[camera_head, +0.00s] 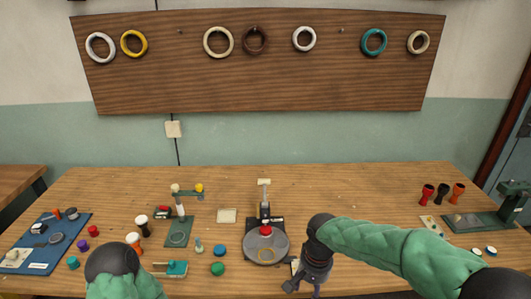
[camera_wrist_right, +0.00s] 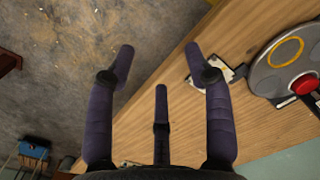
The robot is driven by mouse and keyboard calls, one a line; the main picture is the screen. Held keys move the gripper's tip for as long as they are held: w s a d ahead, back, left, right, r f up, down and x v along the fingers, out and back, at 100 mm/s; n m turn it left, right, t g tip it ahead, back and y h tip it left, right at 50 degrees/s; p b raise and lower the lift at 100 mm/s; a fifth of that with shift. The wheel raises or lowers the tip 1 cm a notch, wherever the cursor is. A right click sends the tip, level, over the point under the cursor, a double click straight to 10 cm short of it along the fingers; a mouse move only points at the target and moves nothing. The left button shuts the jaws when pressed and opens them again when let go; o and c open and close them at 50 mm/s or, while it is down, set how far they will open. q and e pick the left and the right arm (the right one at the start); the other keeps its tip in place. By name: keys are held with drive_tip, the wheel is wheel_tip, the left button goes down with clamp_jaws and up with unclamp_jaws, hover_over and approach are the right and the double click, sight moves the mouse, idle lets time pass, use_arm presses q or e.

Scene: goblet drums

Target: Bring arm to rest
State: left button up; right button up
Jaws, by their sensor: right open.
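My right arm (camera_head: 385,243) comes in from the right in a green sleeve, and its dark wrist bends down near the table's front edge. The right gripper (camera_wrist_right: 157,58) is open, with its purple-grey fingers spread and nothing between them. In the wrist view it hangs over the table's front edge, with floor on one side and wood on the other.
A round grey device (camera_head: 266,250) with a red knob stands just left of the right gripper; a pale card (camera_wrist_right: 232,73) lies close by. Small goblet drums (camera_head: 443,192) stand at right, near a green press (camera_head: 490,218). Rings hang on a wall board (camera_head: 270,80). The table's back middle is clear.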

drive_tip(key=s+a+f+n+y, duration=0.1)
drive_tip(key=s+f+y, duration=0.15)
drive_tip(key=f, duration=0.75)
drive_tip(key=s+a+f+n+y, duration=0.15)
drive_tip(key=s+f, duration=0.25)
drive_tip(key=f, duration=0.6)
drive_tip(key=s+f+m, duration=0.1)
drive_tip(key=s+f, duration=0.9)
drive_tip(key=shift+s+d+f+t+h, duration=0.15)
drive_tip(key=shift+s+t+h, duration=0.05)
drive_tip(key=shift+t+h, duration=0.1)
